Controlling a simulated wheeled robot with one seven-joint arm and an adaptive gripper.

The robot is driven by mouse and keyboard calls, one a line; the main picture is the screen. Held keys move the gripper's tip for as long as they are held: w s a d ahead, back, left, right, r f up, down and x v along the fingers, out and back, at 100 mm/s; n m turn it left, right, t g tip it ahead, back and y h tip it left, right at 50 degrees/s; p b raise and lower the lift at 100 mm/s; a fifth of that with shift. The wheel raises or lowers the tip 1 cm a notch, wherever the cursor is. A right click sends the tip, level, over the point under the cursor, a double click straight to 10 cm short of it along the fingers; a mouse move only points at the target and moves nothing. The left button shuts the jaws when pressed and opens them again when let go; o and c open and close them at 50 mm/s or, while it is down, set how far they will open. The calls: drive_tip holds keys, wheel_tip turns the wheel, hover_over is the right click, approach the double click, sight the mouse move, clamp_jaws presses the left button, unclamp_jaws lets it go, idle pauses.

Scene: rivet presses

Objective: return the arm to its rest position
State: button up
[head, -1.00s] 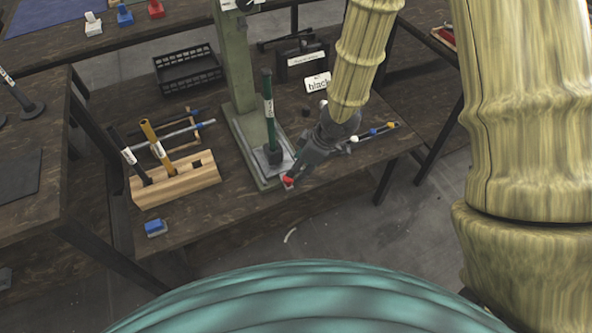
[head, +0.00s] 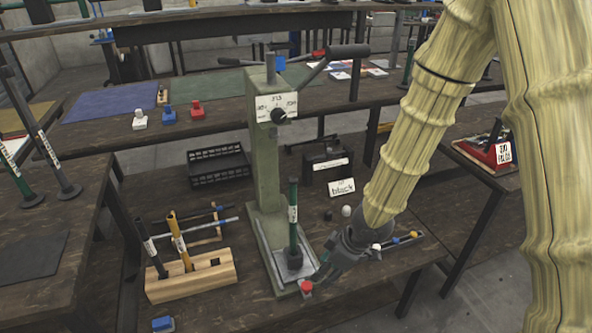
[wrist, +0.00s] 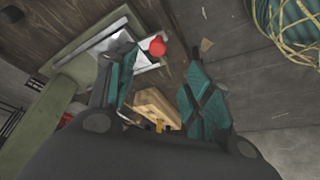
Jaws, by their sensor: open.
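My gripper (head: 318,281) is at the end of my yellow-sleeved arm, low over the table beside the base of the green rivet press (head: 266,160). In the wrist view its two teal-padded fingers (wrist: 157,95) are spread apart with nothing held between them. A red knob (head: 306,287) sits close by the fingertips at the front of the press base; it also shows in the wrist view (wrist: 157,46) near the left finger. A dark green rod (head: 293,215) stands upright on the press plate. The fingertips are partly hard to make out in the head view.
A wooden block (head: 190,283) with upright tools stands left of the press. A blue block (head: 163,324) lies at the front edge. A rod with coloured ends (head: 397,242) lies right.

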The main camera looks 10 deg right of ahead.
drive_tip(key=s+d+f+m+h+p, duration=0.1)
drive_tip(key=s+d+f+m+p, duration=0.1)
drive_tip(key=s, duration=0.7)
drive_tip(key=s+d+f+m+g+h+p, duration=0.1)
drive_tip(key=s+d+f+m+p, duration=0.2)
drive_tip(key=s+f+m, duration=0.3)
drive_tip(key=s+d+f+m+g+h+p, duration=0.1)
drive_tip(key=s+f+p, duration=0.4)
drive_tip(key=s, duration=0.6)
drive_tip(key=d+m, duration=0.1)
drive_tip(key=m, duration=0.1)
drive_tip(key=shift+s+d+f+m+h, duration=0.25)
drive_tip(key=shift+s+m+h, duration=0.15)
